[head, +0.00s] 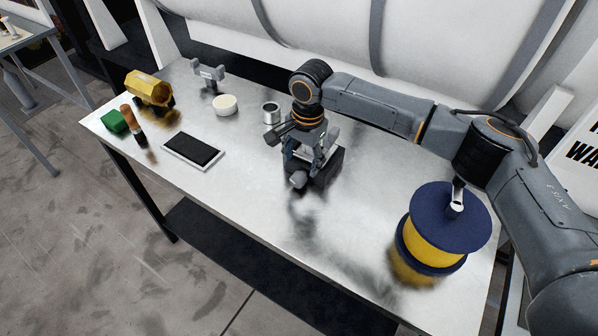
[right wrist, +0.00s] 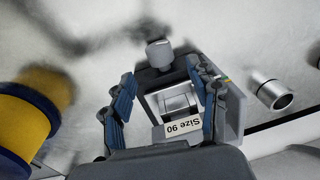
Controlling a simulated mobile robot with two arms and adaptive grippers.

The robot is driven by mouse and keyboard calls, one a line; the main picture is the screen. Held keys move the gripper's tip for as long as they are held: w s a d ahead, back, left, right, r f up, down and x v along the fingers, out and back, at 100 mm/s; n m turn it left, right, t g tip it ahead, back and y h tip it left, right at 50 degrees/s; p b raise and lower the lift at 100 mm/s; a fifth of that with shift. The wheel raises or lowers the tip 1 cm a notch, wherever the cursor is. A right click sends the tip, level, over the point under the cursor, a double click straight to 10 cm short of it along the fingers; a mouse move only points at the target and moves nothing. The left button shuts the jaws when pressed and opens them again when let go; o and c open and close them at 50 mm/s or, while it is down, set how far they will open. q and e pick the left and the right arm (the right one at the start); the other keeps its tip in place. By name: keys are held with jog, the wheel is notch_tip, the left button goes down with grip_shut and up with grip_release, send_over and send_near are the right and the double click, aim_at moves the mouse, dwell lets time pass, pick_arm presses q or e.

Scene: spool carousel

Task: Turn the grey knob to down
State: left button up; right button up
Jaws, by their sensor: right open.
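The grey knob (head: 297,180) sticks out from the near side of a dark grey device (head: 327,175) on the metal table. In the right wrist view the knob (right wrist: 159,52) is at top centre, on the device (right wrist: 148,78), which has a light recess and an upside-down "Size 90" label. My right gripper (head: 307,160) points down over the device; in the wrist view its fingers (right wrist: 160,76) are spread either side of the recess, apart from each other. The knob lies just beyond the fingertips, seemingly untouched. My left gripper is in neither view.
A blue spool with yellow winding (head: 435,240) stands at the right on the table (head: 255,225). A metal cylinder (head: 270,112), a white disc (head: 226,105) and a black tablet (head: 193,150) are left of the device. The table's front middle is clear.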

aim_at(297, 174)
jog(key=f, duration=0.6)
jog(key=shift+w+a+f+p, duration=0.2)
jog(key=shift+a+f+p, duration=0.1)
jog(key=shift+p, duration=0.1)
jog(key=c, duration=1.2)
jog(key=shift+w+a+r+h+p, duration=0.1)
jog(key=shift+r+h+p, duration=0.1)
jog(key=shift+h+p, duration=0.15)
jog(key=shift+g, duration=0.3)
jog(key=shift+w+f+h, duration=0.1)
jog(key=shift+h, duration=0.25)
jog(key=shift+a+f+g+h+b, duration=0.1)
jog(key=shift+g+h+b, duration=0.3)
jog(key=shift+b, duration=0.05)
jog(key=h+b, duration=0.1)
jog(key=b, duration=0.4)
jog(key=g+h+b, duration=0.1)
jog(key=b, duration=0.4)
jog(key=shift+w+a+g, duration=0.1)
jog(key=shift+w+g, duration=0.1)
jog(key=shift+g, duration=0.1)
jog(key=shift+s, duration=0.1)
